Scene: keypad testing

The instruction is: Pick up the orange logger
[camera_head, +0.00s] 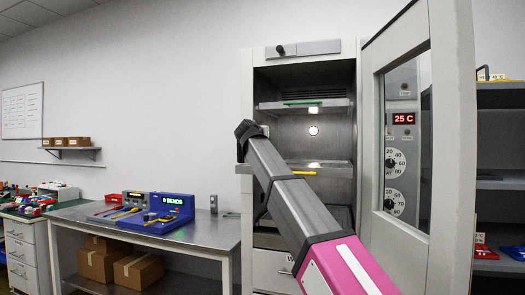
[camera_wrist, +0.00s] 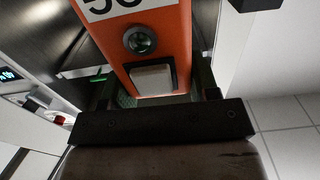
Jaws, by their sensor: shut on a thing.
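In the wrist view, the orange logger (camera_wrist: 172,28) fills the top middle. It carries a white label with dark figures cut off by the frame edge, a round dark green lens or button, and a pale square panel in a dark frame. My gripper (camera_wrist: 158,88) has one finger on each side of the logger's near end and is shut on it. The far end of the logger is outside the frame. In the head view, my arm reaches to the open cabinet's left edge; the logger and my fingers are hidden there.
The tall cabinet (camera_head: 301,48) stands open, its door (camera_head: 440,150) swung to the right. Inside are shelves, a green item (camera_head: 302,102) and a yellow item (camera_head: 303,172). A steel bench (camera_head: 85,214) with a blue device (camera_head: 165,213) stands left. Right shelves hold bins.

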